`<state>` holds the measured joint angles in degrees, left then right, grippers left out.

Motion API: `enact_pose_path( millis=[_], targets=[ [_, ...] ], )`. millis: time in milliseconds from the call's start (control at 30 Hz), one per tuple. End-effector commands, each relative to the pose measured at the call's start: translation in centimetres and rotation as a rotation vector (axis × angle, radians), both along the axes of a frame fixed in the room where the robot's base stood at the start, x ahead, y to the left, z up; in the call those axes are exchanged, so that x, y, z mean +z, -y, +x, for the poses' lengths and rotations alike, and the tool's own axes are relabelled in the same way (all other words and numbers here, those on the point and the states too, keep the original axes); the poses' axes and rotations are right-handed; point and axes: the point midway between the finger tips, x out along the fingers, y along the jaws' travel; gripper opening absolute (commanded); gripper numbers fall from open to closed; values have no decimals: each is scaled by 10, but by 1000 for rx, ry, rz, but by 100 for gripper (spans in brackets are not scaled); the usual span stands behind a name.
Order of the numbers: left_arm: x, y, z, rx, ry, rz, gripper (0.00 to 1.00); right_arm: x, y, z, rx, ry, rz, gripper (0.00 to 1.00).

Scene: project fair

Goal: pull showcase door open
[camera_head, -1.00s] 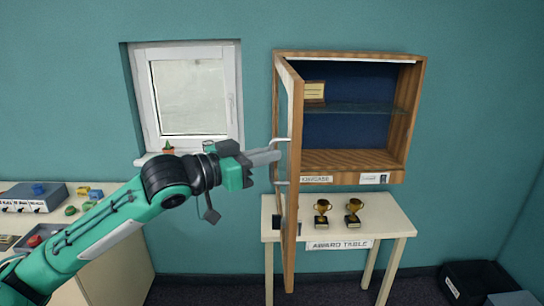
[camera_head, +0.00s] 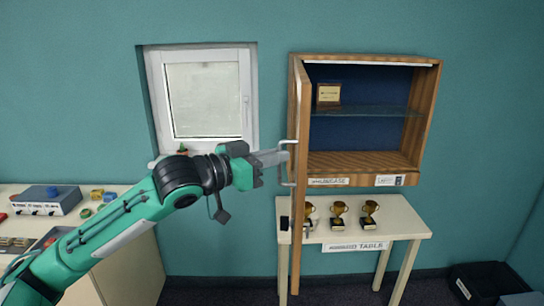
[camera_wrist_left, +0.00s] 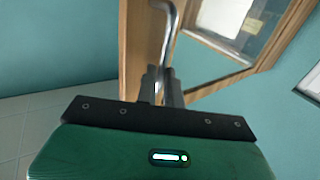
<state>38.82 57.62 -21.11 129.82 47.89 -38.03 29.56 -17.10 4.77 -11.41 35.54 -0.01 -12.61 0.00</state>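The wooden showcase (camera_head: 424,120) hangs on the wall with a blue back and a glass shelf. Its door (camera_head: 297,210) is hinged at the left and stands open toward me, nearly edge-on. A bent metal handle (camera_head: 286,180) sits on the door's face. My left gripper (camera_head: 284,157) reaches it from the left. In the left wrist view the two fingers (camera_wrist_left: 161,84) are close together around the handle bar (camera_wrist_left: 171,40), and the wooden door frame (camera_wrist_left: 132,50) is behind. My right gripper is in neither view.
Below the showcase, a white award table (camera_head: 405,218) carries several gold trophies (camera_head: 339,214). A window (camera_head: 203,98) is at the left. A side table (camera_head: 130,255) with small items stands at the lower left. Dark boxes (camera_head: 490,283) are at the lower right.

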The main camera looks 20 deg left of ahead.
Motion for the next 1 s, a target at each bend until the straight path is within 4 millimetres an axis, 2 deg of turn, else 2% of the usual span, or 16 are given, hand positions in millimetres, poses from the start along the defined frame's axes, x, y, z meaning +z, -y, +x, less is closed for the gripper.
enact_pose_path(
  millis=[33, 100, 133, 400, 667, 1000],
  targets=[
    [8, -7, 4, 18, 15, -3, 15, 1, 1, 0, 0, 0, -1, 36],
    [7, -7, 4, 17, 14, -2, 28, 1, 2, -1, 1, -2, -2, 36],
    [7, -6, 4, 16, 12, -2, 30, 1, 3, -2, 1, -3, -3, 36],
    [3, -4, 3, 11, 6, -2, 30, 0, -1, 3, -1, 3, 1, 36],
    [1, -6, 0, 10, 4, -1, 30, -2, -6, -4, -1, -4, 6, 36],
    [-3, -27, -32, 13, 4, 3, 30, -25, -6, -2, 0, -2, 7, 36]
  ],
)
